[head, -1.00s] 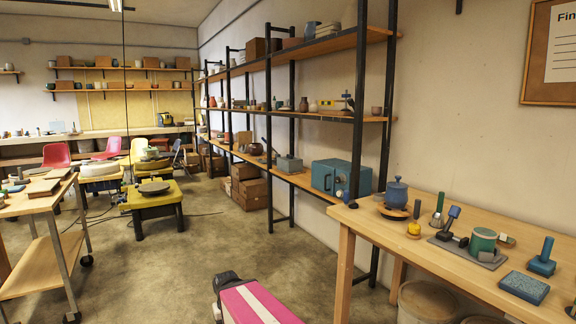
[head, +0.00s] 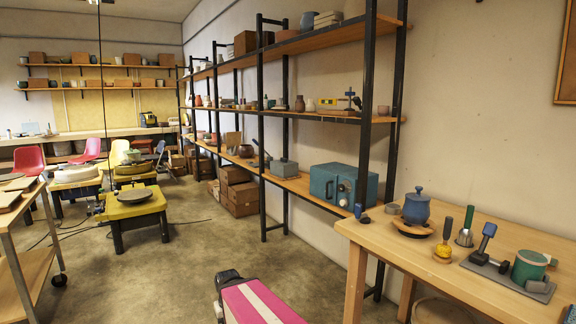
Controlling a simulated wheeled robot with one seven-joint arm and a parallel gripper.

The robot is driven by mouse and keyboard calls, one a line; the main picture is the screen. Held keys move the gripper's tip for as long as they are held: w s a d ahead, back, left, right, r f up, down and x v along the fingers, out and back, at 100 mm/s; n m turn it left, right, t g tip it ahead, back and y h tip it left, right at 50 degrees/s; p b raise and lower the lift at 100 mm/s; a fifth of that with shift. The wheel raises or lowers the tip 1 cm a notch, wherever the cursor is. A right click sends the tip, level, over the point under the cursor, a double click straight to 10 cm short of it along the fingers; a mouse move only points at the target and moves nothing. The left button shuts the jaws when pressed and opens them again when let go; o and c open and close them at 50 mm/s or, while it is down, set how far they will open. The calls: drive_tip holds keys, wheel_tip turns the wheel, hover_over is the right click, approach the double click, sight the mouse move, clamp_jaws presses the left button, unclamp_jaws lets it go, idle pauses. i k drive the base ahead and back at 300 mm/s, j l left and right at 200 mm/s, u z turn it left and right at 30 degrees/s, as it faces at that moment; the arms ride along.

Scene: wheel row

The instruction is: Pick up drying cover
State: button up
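I cannot tell which thing here is the drying cover; none shows clearly as one in the head view. The wooden table (head: 385,237) at the right holds a blue lidded jar (head: 416,208) on a small round base, a green cup-like pot (head: 529,266) and small hand tools. The open shelf rack (head: 330,118) along the wall holds pots, boxes and a teal box (head: 343,187). A pink part with a white stripe and a black end at the bottom centre seems to be mine. My gripper's fingers do not show.
A yellow wheel stand (head: 133,208) with a round grey top stands on the floor at the left, near cables. A wheeled wooden cart (head: 32,275) is at the left edge. Cardboard boxes (head: 240,197) sit under the rack. The floor (head: 180,275) in the middle is clear.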

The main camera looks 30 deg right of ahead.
sight(283, 168)
drive_tip(key=i+l+z, duration=0.15)
drive_tip(key=i, duration=0.8)
drive_tip(key=i+l+z, duration=0.15)
drive_tip(key=i, duration=0.75)
